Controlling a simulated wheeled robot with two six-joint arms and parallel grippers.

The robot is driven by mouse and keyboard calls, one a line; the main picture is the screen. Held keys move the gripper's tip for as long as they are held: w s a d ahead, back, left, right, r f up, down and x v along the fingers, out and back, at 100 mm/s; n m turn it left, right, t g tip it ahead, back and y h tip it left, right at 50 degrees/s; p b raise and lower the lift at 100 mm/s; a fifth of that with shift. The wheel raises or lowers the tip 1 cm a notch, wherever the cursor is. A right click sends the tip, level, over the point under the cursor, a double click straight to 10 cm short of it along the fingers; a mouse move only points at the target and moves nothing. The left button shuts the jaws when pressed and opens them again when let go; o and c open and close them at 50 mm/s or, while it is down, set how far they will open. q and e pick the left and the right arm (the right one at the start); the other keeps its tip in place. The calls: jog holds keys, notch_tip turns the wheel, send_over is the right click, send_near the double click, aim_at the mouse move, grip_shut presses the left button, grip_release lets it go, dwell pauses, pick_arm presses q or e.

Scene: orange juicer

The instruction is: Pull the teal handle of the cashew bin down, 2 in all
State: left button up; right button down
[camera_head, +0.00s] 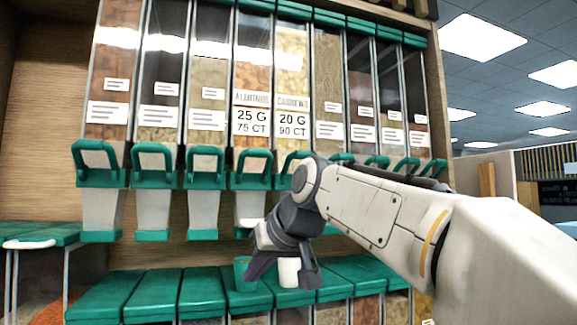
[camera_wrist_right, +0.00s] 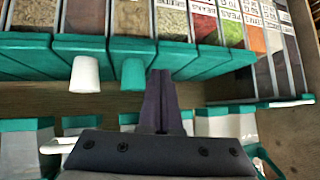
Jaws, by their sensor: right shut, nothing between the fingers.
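The cashew bin (camera_head: 292,75) is the clear bin labelled "CASHEWS 20 G 90 CT" near the middle of the head view. Its teal handle (camera_head: 286,164) shows only in part; my right arm covers the rest and the chute below. My right gripper (camera_head: 257,268) is below the handles, pointing down, close to a teal cup (camera_head: 242,275) and a white cup (camera_head: 289,273). In the right wrist view, its dark fingers (camera_wrist_right: 160,78) are shut with nothing between them, beside the teal cup (camera_wrist_right: 133,74); the white cup (camera_wrist_right: 84,75) is farther left. My left gripper is not in view.
The almond bin (camera_head: 252,75) with its own teal handle (camera_head: 250,180) is directly left of the cashew bin. Similar bins with teal handles stand on both sides. Teal-lidded lower bins (camera_head: 152,295) form a ledge below, which carries the cups.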

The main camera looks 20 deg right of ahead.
pick_arm(q)
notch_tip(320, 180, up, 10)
jog(key=p, duration=0.7)
pick_arm(e)
jog(key=d+r+m+t+h, duration=0.1)
jog(key=d+r+t, duration=0.2)
jog(key=r, duration=1.2)
jog(key=d+r+t+h, duration=0.1)
jog(key=d+r+t, duration=0.1)
jog(key=d+r, duration=0.8)
notch_tip(320, 180, up, 6)
jog(key=shift+s+f+m+t+h, duration=0.1)
jog(key=shift+s+m+t+h, duration=0.15)
jog(key=shift+m+t+h, duration=0.15)
jog(key=shift+d, duration=0.1)
jog(key=p+x, duration=0.4)
jog(key=x, duration=0.5)
jog(key=shift+w, duration=0.35)
jog(key=shift+s+f+b, duration=0.2)
jog(key=shift+s+f, duration=0.1)
jog(key=shift+f, duration=0.3)
jog(key=shift+s+f+b, duration=0.2)
jog(key=shift+s+f, duration=0.1)
jog(key=shift+f, duration=0.25)
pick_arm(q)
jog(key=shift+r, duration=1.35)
pick_arm(e)
jog(key=shift+s+f, duration=0.4)
jog(key=shift+f, duration=0.3)
